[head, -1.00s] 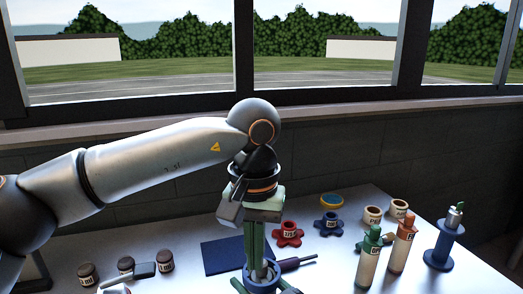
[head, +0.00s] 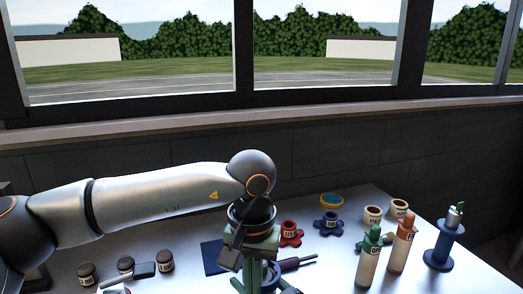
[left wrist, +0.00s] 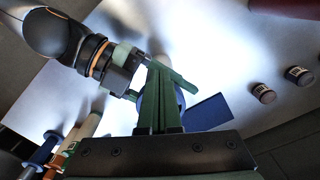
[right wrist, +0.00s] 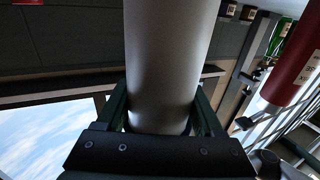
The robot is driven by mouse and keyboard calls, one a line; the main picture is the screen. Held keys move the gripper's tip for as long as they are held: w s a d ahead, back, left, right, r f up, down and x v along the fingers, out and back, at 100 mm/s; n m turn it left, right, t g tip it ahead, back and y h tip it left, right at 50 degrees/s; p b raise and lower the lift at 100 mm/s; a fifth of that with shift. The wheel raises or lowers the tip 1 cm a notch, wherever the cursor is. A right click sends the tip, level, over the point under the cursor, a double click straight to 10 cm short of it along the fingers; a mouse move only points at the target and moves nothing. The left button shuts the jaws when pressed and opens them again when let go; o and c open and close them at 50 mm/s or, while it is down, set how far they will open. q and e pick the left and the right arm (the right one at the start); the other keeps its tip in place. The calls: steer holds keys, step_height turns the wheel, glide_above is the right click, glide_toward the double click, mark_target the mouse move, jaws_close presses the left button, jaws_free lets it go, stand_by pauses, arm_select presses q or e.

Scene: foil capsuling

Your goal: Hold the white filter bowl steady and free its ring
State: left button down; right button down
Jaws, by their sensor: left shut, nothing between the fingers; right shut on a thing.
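A blue ring (head: 270,282) stands near the table's front edge, partly hidden by my left gripper; it also shows in the left wrist view (left wrist: 147,101). A pale grey-white cylinder, apparently the filter bowl (right wrist: 172,50), sits between the fingers of my right gripper (right wrist: 165,95), which is shut on it. My left gripper (left wrist: 158,75) points down over the blue ring with its green fingers shut and nothing between them. I cannot tell whether its tips touch the ring. The bowl's join with the ring is hidden.
Behind lie a dark blue mat (head: 212,256), a purple-handled tool (head: 291,264), a red star-shaped knob (head: 291,234) and a blue one (head: 329,224). Small brown jars (head: 126,265) stand left.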

arm_select(q)
steer(key=shift+w+d, duration=0.15)
steer(key=shift+w, duration=0.35)
stand_by(0.7)
steer(key=shift+d, duration=0.25)
arm_select(e)
steer(key=shift+a, duration=0.1)
stand_by(0.4)
arm_select(q)
steer(key=shift+s, duration=0.15)
step_height(320, 180, up, 6)
steer(key=shift+s, duration=0.3)
stand_by(0.3)
steer(key=shift+a, duration=0.1)
arm_select(e)
jaws_free()
